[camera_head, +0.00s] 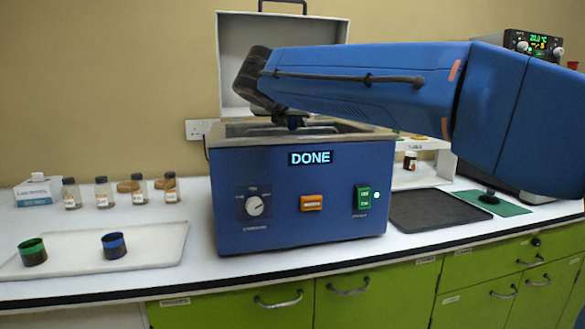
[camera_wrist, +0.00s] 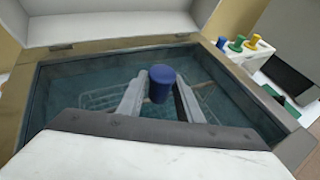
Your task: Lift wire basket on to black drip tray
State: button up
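The wire basket (camera_wrist: 97,98) sits low in the teal-looking bath in the wrist view, its wire sides showing left and right of my fingers. A blue knob-like handle (camera_wrist: 162,84) stands up in the middle, between the two fingers of my gripper (camera_wrist: 163,80). The fingers flank the knob closely; whether they press on it cannot be told. In the head view my gripper (camera_head: 292,122) reaches down into the open blue bath (camera_head: 300,200), and the basket is hidden there. The black drip tray (camera_head: 436,209) lies empty on the bench, right of the bath.
The bath's display reads DONE and its lid (camera_head: 232,60) stands open behind. A green mat (camera_head: 507,207) with a black object lies right of the drip tray.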

grip_shut()
jog(key=shift+r, duration=0.1)
